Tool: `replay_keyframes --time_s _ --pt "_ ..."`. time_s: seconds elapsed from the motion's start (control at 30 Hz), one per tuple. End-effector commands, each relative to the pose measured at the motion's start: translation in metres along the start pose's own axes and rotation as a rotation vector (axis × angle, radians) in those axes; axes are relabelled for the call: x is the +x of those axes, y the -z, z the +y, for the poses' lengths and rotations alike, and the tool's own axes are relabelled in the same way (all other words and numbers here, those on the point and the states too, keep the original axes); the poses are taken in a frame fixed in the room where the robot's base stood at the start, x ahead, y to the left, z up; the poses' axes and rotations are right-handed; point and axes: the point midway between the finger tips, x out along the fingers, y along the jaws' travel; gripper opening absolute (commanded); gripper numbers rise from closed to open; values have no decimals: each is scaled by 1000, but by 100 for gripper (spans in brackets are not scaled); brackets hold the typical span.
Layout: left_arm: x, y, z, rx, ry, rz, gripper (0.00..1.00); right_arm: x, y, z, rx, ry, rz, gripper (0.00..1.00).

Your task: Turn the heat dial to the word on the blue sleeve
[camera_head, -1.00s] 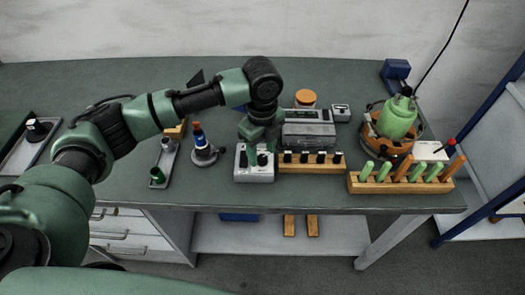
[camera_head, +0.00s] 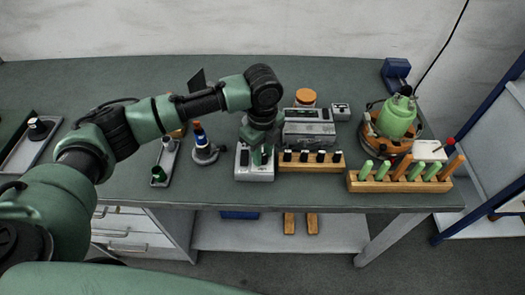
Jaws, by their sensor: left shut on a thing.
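A small light grey control box (camera_head: 254,174) stands near the front edge of the table, with a dark control (camera_head: 244,158) on the left of its top. My left gripper (camera_head: 262,157) reaches down from above onto the right part of the box top. It is shut on what appears to be the dial there, which its fingers mostly hide. The dial's markings are too small to read. Left of the box, an upright piece with a blue sleeve (camera_head: 198,129) and a red band stands in a round grey base (camera_head: 204,153). No word on it is legible. My right gripper is not in view.
A wooden block with dark-topped pieces (camera_head: 310,165) adjoins the box on the right. A grey device (camera_head: 309,134) stands behind. A rack of green and orange sticks (camera_head: 400,185) and a green canister (camera_head: 396,118) are farther right.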

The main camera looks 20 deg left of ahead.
Motion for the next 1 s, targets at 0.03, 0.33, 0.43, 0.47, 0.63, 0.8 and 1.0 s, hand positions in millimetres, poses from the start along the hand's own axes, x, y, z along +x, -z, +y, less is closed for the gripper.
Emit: replay_keyframes --time_s 0.03,0.33,0.43,0.47,0.63,0.8,1.0 --pt "-4 0 0 -19 -2 1 0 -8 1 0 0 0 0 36" --pt "-8 1 0 -232 -3 2 0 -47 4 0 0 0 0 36" --pt "-8 1 0 -326 -3 3 0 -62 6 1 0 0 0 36" --pt "-8 2 0 -355 -3 3 0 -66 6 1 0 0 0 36" --pt "-7 1 0 -518 -3 3 0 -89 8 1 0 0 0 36" --pt "-7 1 0 -680 -3 2 0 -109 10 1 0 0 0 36" --pt "-6 1 0 -869 -2 2 0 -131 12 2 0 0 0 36"
